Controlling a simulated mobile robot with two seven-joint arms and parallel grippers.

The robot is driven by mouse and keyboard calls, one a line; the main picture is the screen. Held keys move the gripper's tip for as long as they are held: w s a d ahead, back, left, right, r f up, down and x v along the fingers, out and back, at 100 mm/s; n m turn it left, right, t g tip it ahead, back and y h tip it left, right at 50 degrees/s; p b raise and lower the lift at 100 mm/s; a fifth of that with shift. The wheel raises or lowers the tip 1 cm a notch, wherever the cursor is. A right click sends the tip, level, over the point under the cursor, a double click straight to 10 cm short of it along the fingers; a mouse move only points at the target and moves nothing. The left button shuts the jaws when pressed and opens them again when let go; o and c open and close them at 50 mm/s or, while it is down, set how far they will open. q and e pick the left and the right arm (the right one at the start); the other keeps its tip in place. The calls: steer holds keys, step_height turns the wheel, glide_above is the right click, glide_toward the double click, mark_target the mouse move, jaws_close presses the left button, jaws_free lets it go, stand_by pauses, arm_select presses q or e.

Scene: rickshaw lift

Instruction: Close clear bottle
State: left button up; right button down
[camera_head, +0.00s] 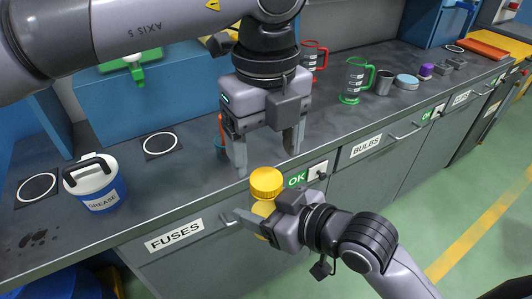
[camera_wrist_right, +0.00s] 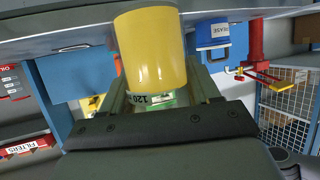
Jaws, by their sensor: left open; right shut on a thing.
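My right gripper (camera_head: 257,224) is shut on the clear bottle (camera_head: 263,208) and holds it upright in front of the counter's front edge. A ribbed yellow cap (camera_head: 266,183) sits at the top of the bottle. Whether the cap is fully seated cannot be told. My left gripper (camera_head: 266,152) is open and empty, pointing down just above the cap, with a finger to each side.
The grey counter (camera_head: 190,185) runs behind the bottle, with drawers below. A grease tub (camera_head: 95,185) stands at the left. A red jug (camera_head: 313,55), green jug (camera_head: 356,80) and metal cup (camera_head: 384,82) stand farther back right. An orange-and-blue item (camera_head: 220,145) is partly hidden behind my left gripper.

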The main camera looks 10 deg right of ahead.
arm_select(q)
steer(key=o, duration=0.5)
steer(key=shift+c, duration=0.2)
step_height(320, 180, up, 12)
steer(key=shift+f, duration=0.1)
stand_by(0.6)
